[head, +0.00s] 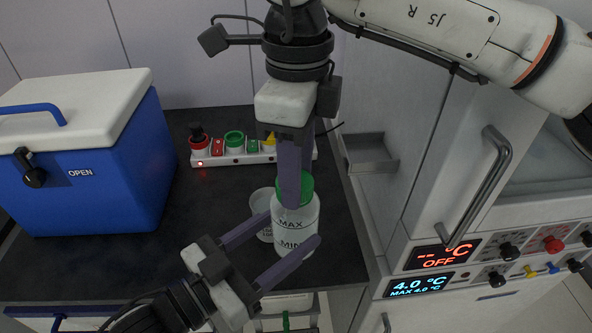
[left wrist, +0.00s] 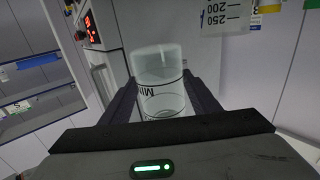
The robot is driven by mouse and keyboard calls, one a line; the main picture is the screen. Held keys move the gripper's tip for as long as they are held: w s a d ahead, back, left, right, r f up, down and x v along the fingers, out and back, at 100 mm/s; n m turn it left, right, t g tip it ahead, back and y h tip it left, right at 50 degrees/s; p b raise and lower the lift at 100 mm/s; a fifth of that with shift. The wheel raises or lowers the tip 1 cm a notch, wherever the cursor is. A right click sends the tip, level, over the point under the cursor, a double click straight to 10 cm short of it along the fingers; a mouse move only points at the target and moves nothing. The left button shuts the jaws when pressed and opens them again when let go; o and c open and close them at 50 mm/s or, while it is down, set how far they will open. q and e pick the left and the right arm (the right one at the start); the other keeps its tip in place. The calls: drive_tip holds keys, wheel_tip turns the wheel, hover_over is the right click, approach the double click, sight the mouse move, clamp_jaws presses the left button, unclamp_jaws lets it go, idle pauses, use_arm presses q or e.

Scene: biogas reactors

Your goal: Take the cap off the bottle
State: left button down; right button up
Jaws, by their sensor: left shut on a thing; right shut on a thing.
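The bottle (head: 296,232) is a clear jar with MAX and MIN marks, standing upright over the dark worktop. Its green cap (head: 307,186) is on top, partly hidden by gripper fingers. My left gripper (head: 293,228) comes from the lower left, shut on the bottle's body with a finger on either side. In the left wrist view the bottle (left wrist: 163,88) sits between both fingers; the cap does not show there. My right gripper (head: 291,198) points straight down from above, shut on the cap. Whether the cap has turned cannot be told.
A clear beaker (head: 261,202) stands close behind the bottle on the left. A blue cooler box (head: 90,165) with a white lid fills the left. A strip with coloured knobs (head: 235,155) lies at the back. A cabinet with a handle (head: 480,185) and displays stands right.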

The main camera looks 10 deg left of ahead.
drive_tip(key=n, duration=0.7)
drive_tip(key=shift+w+a, duration=0.1)
drive_tip(key=shift+w, duration=0.05)
drive_tip(key=n, duration=0.6)
drive_tip(key=shift+w+r+n, duration=0.1)
drive_tip(key=shift+n, duration=0.2)
drive_tip(key=n, duration=0.4)
drive_tip(key=shift+a, duration=0.1)
drive_tip(key=n, duration=0.5)
drive_tip(key=shift+a+n, duration=0.1)
drive_tip(key=shift+n, duration=0.3)
drive_tip(key=shift+r, duration=0.15)
drive_tip(key=shift+r, duration=0.95)
